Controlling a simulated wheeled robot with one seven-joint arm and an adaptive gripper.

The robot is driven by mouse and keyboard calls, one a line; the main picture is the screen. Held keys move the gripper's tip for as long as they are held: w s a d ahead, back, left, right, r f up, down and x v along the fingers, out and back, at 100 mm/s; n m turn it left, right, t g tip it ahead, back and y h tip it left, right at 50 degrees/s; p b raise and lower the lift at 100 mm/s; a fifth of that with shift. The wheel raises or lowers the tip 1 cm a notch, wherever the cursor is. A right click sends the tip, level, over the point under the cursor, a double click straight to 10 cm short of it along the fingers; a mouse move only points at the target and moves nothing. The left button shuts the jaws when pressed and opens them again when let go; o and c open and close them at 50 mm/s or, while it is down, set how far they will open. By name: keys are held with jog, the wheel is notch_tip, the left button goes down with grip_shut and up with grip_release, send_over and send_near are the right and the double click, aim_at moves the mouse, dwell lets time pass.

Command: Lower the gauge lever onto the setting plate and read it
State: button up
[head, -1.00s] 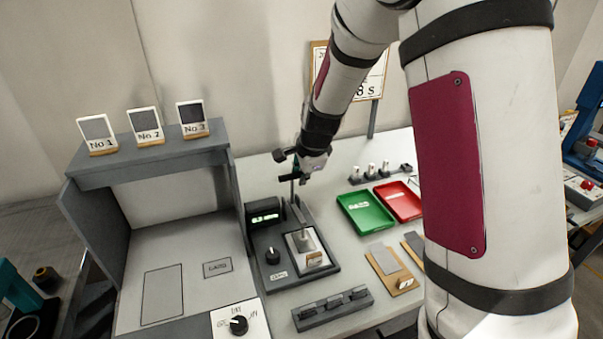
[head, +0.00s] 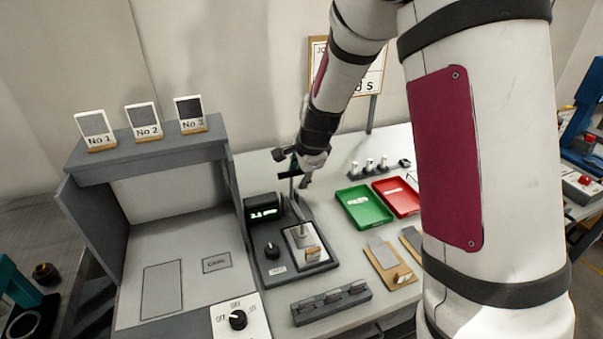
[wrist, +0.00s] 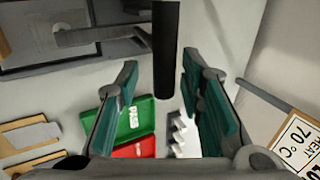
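The gauge stand (head: 325,264) is a dark base with a knob and a thin upright post. Its display box (head: 262,212) shows green digits too small to read surely. A light plate with a wooden tab (head: 312,254), apparently the setting plate, lies on the base under the post. My gripper (head: 308,165) is at the top of the post, above the base. In the wrist view, my gripper (wrist: 162,100) has its teal-padded fingers apart, with a black bar (wrist: 166,50) showing between them. I cannot tell whether that bar is the lever or whether the fingers touch it.
Green (head: 364,208) and red (head: 396,196) trays lie right of the gauge. A wooden holder (head: 391,265) and a grey slotted block (head: 332,304) lie in front. A grey booth (head: 150,165) with numbered cards stands left. A sign (head: 370,72) stands behind my arm.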

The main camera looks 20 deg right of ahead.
jog(key=shift+r, duration=0.1)
jog(key=v, duration=1.1)
jog(key=shift+s+r, duration=0.2)
jog(key=shift+r, duration=0.15)
jog(key=s+a+r+n, duration=0.1)
jog(key=s+r+n, duration=0.2)
jog(key=s+n, duration=0.6)
jog(key=s+a+r+n+g, duration=0.1)
jog(key=s+n, duration=0.8)
jog(key=s, duration=1.2)
notch_tip(320, 180, up, 3)
jog(key=shift+a+f+p, duration=0.1)
jog(key=shift+a+p, duration=0.35)
jog(key=shift+a, duration=0.1)
